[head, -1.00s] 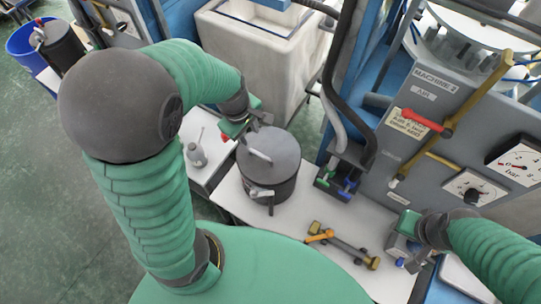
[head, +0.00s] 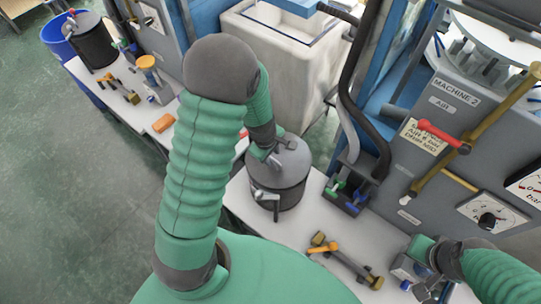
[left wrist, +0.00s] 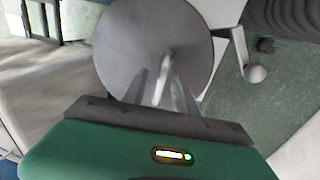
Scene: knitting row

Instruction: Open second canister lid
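A dark grey canister (head: 277,194) stands on the white table beside Machine 2, its grey lid (head: 296,158) on top. The lid also shows in the left wrist view (left wrist: 125,40), with its pale handle (left wrist: 165,68) upright in the middle. My left gripper (head: 274,160) is over the lid. In the left wrist view, the two fingers of my left gripper (left wrist: 160,92) are apart, with the handle between them; I cannot tell whether they touch it. My right gripper (head: 408,283) is low at the right, near the table; its fingers are unclear.
A brass-and-grey tool (head: 345,262) lies in front of the canister. A small holder with blue and green parts (head: 345,198) stands to its right. Machine 2 (head: 440,150) rises at the right, with hoses behind. Another dark canister (head: 92,42) stands far left.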

